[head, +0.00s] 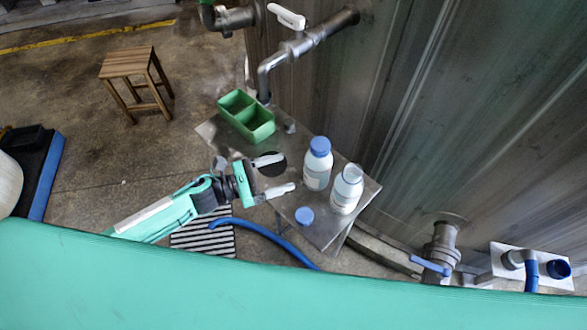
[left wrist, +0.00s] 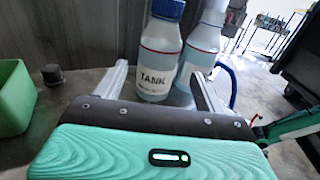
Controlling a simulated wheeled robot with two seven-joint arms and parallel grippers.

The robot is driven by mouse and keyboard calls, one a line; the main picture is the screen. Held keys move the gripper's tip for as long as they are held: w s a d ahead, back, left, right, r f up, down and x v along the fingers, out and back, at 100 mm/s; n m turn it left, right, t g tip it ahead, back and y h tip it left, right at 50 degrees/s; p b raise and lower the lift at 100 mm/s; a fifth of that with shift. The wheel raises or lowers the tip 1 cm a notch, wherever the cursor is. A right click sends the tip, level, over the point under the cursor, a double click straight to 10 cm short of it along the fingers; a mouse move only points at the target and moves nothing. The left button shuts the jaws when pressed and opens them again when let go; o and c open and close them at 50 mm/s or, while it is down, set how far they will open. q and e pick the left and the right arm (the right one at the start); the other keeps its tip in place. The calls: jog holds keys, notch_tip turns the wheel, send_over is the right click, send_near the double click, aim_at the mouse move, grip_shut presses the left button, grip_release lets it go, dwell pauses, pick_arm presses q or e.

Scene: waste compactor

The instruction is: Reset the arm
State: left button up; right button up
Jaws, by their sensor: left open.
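My left gripper (head: 288,172) is open and empty over the left part of the small metal table (head: 325,235). Its fingers point right, toward two white bottles, and are apart from them in the head view. The nearer-to-wall bottle (head: 318,168) has a blue cap on. The other bottle (head: 346,192) has no blue cap, and a loose blue cap (head: 305,215) lies on the table. In the left wrist view, a bottle labelled TANK (left wrist: 157,60) appears beyond and between the open fingers, with the second bottle (left wrist: 201,50) behind to its right. My right gripper is not in view.
A blue hose (head: 265,235) runs below. A wooden stool (head: 135,75) stands on open floor.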

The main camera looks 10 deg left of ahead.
pick_arm(q)
jog(key=shift+s+a, duration=0.15)
jog(key=shift+a, duration=0.05)
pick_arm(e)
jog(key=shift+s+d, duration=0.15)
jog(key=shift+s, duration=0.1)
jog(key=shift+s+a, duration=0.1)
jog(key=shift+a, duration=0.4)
